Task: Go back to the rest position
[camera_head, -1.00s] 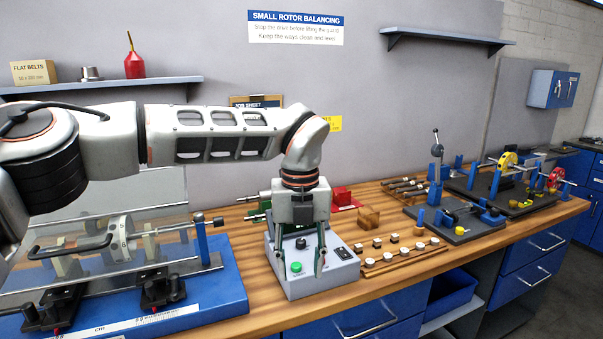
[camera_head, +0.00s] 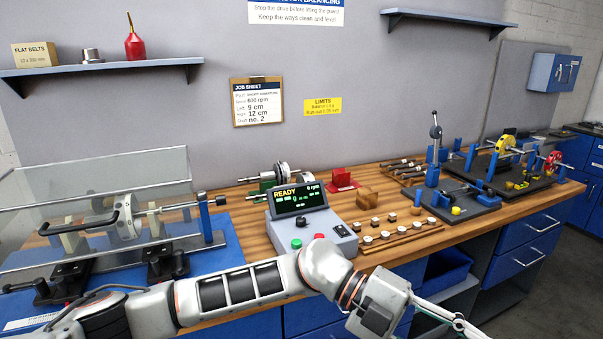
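My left arm comes in from the left along the bottom of the head view. My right gripper is not in view. The grey control box (camera_head: 322,238) stands on the bench behind my arm, clear of the gripper. Its display (camera_head: 298,197) reads READY.
The balancing machine (camera_head: 120,225) with its clear guard stands on a blue base at left. A wooden strip (camera_head: 400,238) with several small weights lies right of the box. An open blue bin (camera_head: 447,275) sits below the bench.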

